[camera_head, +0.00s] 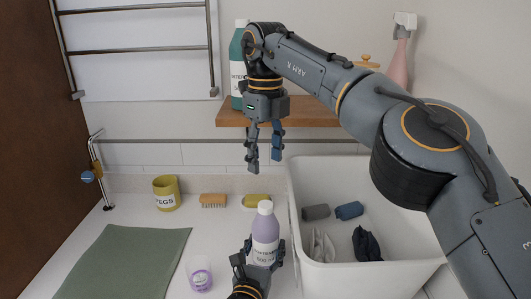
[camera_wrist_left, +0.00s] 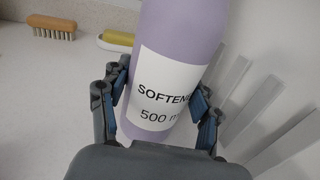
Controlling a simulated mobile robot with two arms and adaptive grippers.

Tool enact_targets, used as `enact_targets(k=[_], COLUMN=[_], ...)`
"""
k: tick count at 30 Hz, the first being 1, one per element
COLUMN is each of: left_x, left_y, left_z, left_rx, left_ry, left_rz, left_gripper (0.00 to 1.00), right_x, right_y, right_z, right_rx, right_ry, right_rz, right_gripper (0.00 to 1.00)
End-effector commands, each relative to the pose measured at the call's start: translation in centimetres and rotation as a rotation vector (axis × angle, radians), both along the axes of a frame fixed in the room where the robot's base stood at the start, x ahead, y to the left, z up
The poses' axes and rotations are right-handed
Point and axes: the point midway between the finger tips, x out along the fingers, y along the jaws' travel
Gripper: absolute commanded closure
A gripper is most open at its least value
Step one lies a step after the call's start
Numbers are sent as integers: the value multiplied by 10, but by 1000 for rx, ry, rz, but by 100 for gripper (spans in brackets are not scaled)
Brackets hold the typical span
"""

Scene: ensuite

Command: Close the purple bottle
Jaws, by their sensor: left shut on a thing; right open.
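The purple bottle (camera_head: 266,226) stands upright on the counter, with a white label reading "SOFTEN... 500 m...". It has a pale top (camera_head: 265,207); I cannot tell if this is a cap or a bare neck. My left gripper (camera_head: 260,257) is shut around the lower part of the bottle. In the left wrist view the bottle (camera_wrist_left: 185,35) sits between the two fingers of this gripper (camera_wrist_left: 162,112), and its top is out of view. My right gripper (camera_head: 265,164) is open and empty, pointing down above the bottle, apart from it. A small clear cup with purple marking (camera_head: 199,274) stands left of the bottle.
A white basin (camera_head: 300,240) with rolled cloths stands right of the bottle. Behind are a yellow pegs pot (camera_head: 166,193), a brush (camera_head: 213,200) and yellow soap (camera_head: 256,200). A wooden shelf (camera_head: 228,117) with a teal bottle (camera_head: 238,60) is above. A green mat (camera_head: 125,260) lies left.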

Motion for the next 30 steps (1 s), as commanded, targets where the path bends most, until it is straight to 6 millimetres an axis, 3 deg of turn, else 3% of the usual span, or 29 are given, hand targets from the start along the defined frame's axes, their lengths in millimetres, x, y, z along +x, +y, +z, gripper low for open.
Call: enact_targets(k=[11, 12, 15, 26, 30], left_x=[0, 0, 0, -1, -12], left_y=[0, 0, 0, 0, 4], left_z=[0, 0, 0, 0, -1], left_rx=[0, 0, 0, 0, 1], left_ry=[1, 1, 0, 0, 1], left_rz=[1, 1, 0, 0, 1], left_gripper=[100, 33, 13, 11, 11], right_x=[0, 0, 0, 0, 0], right_y=[0, 0, 0, 0, 0], right_z=[5, 5, 5, 5, 4], right_rx=[1, 1, 1, 1, 1], right_ry=[1, 1, 1, 1, 1], right_rz=[1, 1, 1, 1, 0], right_gripper=[44, 44, 44, 44, 44])
